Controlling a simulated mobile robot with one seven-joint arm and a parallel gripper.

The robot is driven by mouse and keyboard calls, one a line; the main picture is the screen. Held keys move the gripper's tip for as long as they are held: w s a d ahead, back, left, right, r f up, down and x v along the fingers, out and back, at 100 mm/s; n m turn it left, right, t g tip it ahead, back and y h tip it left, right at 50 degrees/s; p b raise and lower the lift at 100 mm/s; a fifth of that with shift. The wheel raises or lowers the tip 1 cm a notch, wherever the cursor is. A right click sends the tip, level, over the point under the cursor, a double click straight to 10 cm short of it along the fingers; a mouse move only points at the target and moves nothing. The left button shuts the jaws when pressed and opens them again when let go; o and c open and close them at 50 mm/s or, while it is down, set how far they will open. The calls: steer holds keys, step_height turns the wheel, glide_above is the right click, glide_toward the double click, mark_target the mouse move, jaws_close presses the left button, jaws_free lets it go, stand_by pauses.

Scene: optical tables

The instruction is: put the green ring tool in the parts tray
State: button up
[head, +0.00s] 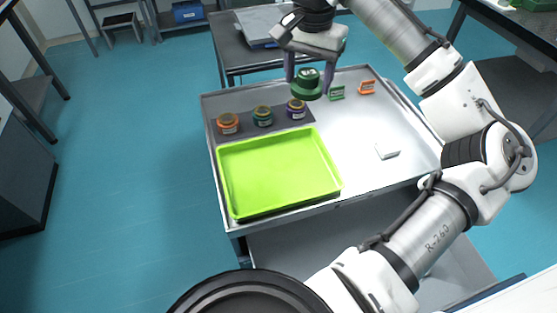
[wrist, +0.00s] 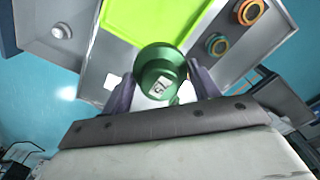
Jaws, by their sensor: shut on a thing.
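My gripper (head: 308,78) is shut on the green ring tool (head: 306,86), a round dark-green piece with a wide rim and a white label. The gripper holds it over the back part of the cart top, behind the row of round pieces. In the wrist view, my gripper (wrist: 162,92) has a finger on each side of the green ring tool (wrist: 160,72). The parts tray (head: 278,172), bright lime green, shallow and empty, lies at the front left of the cart. It also shows in the wrist view (wrist: 150,18), beyond the held tool.
On a grey mat behind the tray stand an orange (head: 228,124), a green (head: 262,117) and a purple (head: 296,109) round piece. The metal between is clear.

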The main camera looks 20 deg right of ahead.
mark_target(301, 154)
step_height(301, 154, down, 20)
steer(key=shift+r+p, duration=0.15)
steer(key=shift+p, duration=0.85)
steer(key=shift+f, duration=0.2)
steer(key=o, duration=1)
steer(key=shift+r, duration=0.1)
steer(key=shift+o, duration=0.2)
step_height(301, 154, up, 12)
steer(key=b, duration=0.2)
steer(key=shift+r, duration=0.15)
